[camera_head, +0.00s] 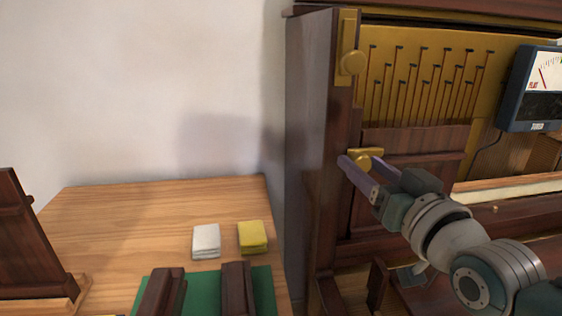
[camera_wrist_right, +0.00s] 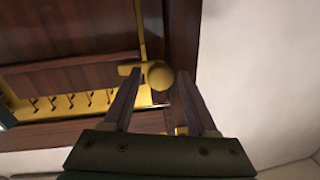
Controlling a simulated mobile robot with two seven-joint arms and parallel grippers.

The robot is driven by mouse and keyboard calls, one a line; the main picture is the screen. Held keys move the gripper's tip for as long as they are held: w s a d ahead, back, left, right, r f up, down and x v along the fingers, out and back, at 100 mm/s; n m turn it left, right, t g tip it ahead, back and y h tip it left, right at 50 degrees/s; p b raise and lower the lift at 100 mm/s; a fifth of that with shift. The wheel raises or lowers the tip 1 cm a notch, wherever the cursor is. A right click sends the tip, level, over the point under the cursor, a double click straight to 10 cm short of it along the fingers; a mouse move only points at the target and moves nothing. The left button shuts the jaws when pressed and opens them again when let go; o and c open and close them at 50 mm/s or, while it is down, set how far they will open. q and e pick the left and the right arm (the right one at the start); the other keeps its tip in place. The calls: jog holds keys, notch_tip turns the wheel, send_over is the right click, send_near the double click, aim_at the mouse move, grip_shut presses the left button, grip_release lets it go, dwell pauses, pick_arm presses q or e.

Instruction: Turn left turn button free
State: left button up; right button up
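A brass turn button (camera_head: 364,158) sits low on the left post of the upright piano, at the edge of the dark wooden panel. My right gripper (camera_head: 358,176) is at this button, its purple-grey fingers reaching up and left. In the right wrist view, the round brass knob (camera_wrist_right: 158,76) shows between the tips of the open right gripper (camera_wrist_right: 157,84), with a gap on at least one side. I cannot tell whether a finger touches it. My left gripper is not in view.
A wooden table (camera_head: 130,215) at left bears a white folded cloth (camera_head: 206,241), a yellow folded cloth (camera_head: 252,237) and a green mat (camera_head: 208,296) with dark wooden pieces. A blue meter (camera_head: 531,95) stands at the right of the piano's brass panel (camera_head: 425,75).

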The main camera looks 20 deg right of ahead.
grip_shut()
